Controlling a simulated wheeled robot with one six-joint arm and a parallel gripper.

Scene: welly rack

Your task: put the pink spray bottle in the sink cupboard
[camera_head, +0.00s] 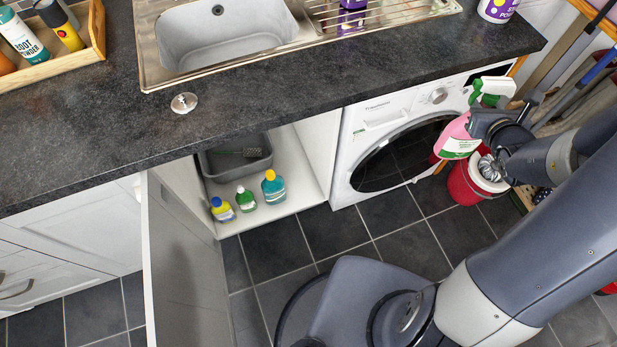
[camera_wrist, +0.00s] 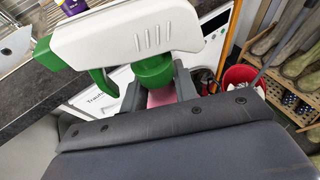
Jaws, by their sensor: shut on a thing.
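The pink spray bottle (camera_head: 457,138) with a white and green spray head is held upright but tilted in my gripper (camera_head: 478,122), in front of the washing machine. In the wrist view its white and green head (camera_wrist: 135,35) fills the upper part. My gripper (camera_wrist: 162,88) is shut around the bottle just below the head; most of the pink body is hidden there. The sink cupboard (camera_head: 285,165) stands open under the worktop, left of the washing machine. On its floor are several small bottles and a grey tub (camera_head: 235,158). My gripper is well to the right of the opening.
The open cupboard door (camera_head: 180,265) juts out at the left of the opening. A washing machine (camera_head: 390,150) stands between the cupboard and my gripper. A red bucket (camera_head: 465,186) is below my gripper. Dark floor tiles before the cupboard are clear. The worktop (camera_head: 250,95) overhangs the cupboard.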

